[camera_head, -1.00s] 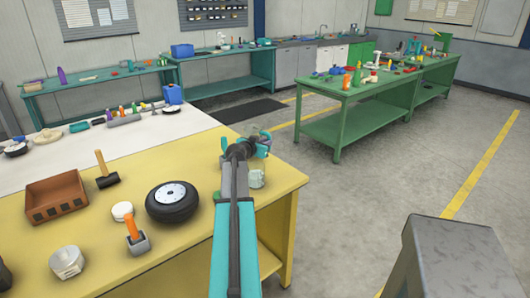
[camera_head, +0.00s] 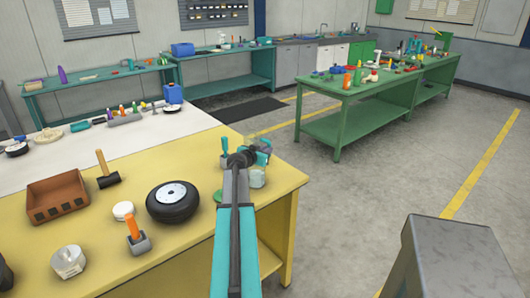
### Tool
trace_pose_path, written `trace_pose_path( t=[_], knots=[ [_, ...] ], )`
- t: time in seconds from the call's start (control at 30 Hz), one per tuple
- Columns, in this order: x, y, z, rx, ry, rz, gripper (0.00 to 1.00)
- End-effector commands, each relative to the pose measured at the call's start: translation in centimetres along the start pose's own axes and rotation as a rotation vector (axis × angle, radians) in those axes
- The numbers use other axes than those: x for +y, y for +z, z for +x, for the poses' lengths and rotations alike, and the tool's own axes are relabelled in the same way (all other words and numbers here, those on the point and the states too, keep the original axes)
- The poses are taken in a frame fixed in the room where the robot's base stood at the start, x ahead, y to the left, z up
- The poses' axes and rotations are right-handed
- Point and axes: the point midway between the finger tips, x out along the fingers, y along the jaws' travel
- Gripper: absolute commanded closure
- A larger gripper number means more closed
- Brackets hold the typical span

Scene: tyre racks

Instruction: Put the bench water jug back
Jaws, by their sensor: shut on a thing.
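My gripper (camera_head: 262,148) is over the right end of the yellow bench (camera_head: 205,240), at the far end of my teal arm. It is shut on a pale, see-through jug (camera_head: 258,178), which hangs upright just below it. My wrist covers the jug's left side. I cannot tell whether the jug's base touches the bench top or is a little above it.
A black tyre with a silver hub (camera_head: 172,201), a mallet (camera_head: 106,172), a brown crate (camera_head: 57,198) and an orange-handled tool (camera_head: 136,234) lie on the yellow bench. A green bench (camera_head: 370,104) stands beyond. Open floor is at the right.

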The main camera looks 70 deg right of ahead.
Motion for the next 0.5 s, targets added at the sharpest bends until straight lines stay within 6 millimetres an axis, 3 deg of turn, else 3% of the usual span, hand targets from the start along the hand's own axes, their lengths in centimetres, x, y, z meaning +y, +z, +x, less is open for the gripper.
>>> trace_pose_path(
  t=[0.17, 0.2, 0.27, 0.5],
  knots=[
    [0.03, 0.15, 0.07, 0.001, 0.0, 0.001, 1.0],
    [0.05, 0.11, 0.05, 0.0, 0.001, 0.0, 0.79],
    [0.06, 0.1, 0.05, 0.0, 0.001, 0.0, 0.68],
    [0.09, 0.09, 0.07, 0.0, 0.001, 0.0, 0.67]
  ],
)
